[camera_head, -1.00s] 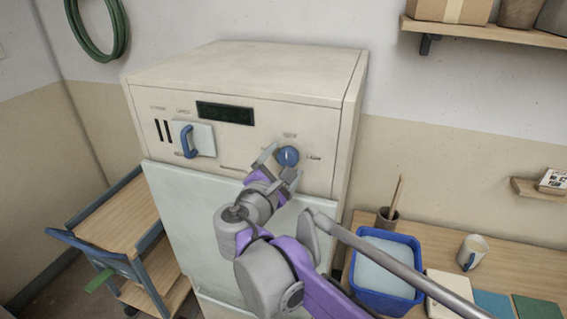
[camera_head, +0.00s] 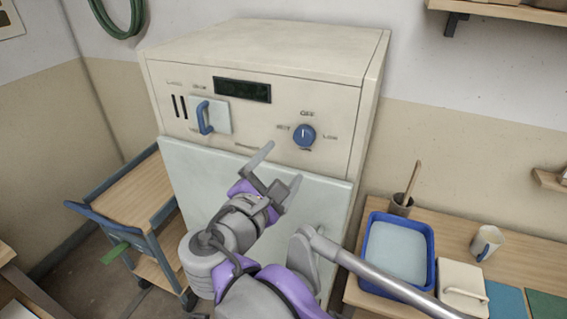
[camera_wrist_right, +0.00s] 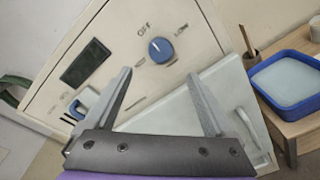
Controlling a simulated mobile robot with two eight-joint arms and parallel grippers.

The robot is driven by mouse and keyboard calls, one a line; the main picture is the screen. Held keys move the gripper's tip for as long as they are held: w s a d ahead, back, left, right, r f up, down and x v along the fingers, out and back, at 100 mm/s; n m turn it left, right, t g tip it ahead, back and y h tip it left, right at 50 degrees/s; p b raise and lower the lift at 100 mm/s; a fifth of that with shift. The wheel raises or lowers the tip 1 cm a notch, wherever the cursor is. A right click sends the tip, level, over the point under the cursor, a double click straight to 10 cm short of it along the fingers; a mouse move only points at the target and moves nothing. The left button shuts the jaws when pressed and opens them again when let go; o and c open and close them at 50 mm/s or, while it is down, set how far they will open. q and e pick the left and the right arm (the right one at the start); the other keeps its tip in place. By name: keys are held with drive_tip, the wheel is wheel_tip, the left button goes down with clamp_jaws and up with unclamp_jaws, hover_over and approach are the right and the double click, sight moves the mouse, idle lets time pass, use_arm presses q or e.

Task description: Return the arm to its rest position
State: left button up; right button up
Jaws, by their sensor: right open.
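My right gripper (camera_head: 279,172) is open and empty in the head view, in front of the cream machine (camera_head: 270,48), just below its control panel. Its two fingers also show spread apart in the right wrist view (camera_wrist_right: 158,92). The blue knob (camera_head: 303,136) on the panel is apart from the fingers, up and to the right of them. It shows in the right wrist view (camera_wrist_right: 162,50) beyond the gap between the fingers, its white mark toward the OFF label. My left gripper is not in view.
A blue handle (camera_head: 205,117) sits on the panel's left, below a dark display (camera_head: 242,90). A blue tub (camera_head: 397,252), a cup (camera_head: 486,243) and a pot with a stick (camera_head: 401,204) stand on the right table. A wooden cart (camera_head: 130,200) stands at the left.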

drive_tip(key=s+d+f+m+g, duration=0.3)
drive_tip(key=d+f+m+g, duration=0.15)
drive_tip(key=d+f, duration=0.45)
drive_tip(key=s+d+f+m+g, duration=0.3)
drive_tip(key=d+f+m, duration=0.3)
drive_tip(key=d+f, duration=0.35)
drive_tip(key=s+d+f+m+g+y, duration=0.3)
drive_tip(key=s+f+m+y, duration=0.2)
drive_tip(key=s+f+m, duration=0.6)
wheel_tip(320, 180, down, 2)
drive_tip(key=shift+s+m, duration=0.35)
drive_tip(key=shift+m, duration=0.7)
